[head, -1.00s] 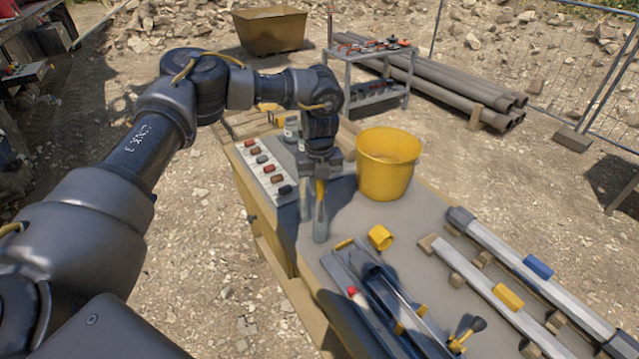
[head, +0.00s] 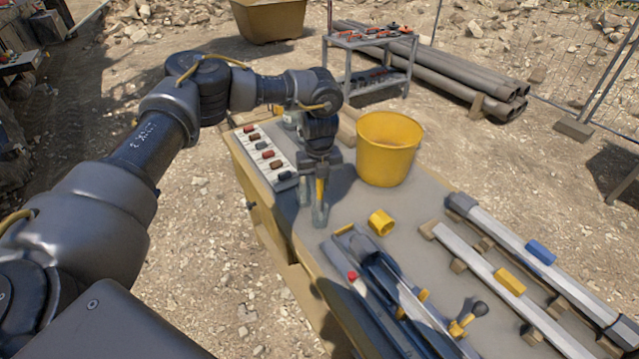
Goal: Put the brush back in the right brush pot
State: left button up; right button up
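My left gripper (head: 312,204) points down over the grey bench top (head: 425,198), left of a yellow bucket (head: 386,150). Its two fingers are apart, with a gap between them. The right-hand finger shape has a yellow upper part and a pale wider tip. I cannot tell whether any of this is the brush. A small pale pot-like shape (head: 291,119) is partly hidden behind my wrist. I cannot identify the right brush pot for certain. My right gripper is out of view.
A white strip with several coloured blocks (head: 265,155) lies left of the gripper. A dark blue rail assembly (head: 385,290) with a red knob fills the near bench. Long grey bars (head: 490,275) lie at the right. A tool cart (head: 368,60) stands behind.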

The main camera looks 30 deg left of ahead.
pick_arm(q)
jog(key=o, duration=0.4)
jog(key=shift+s+r+b, duration=0.1)
jog(key=shift+r+b, duration=0.85)
jog(key=shift+r, duration=4.5)
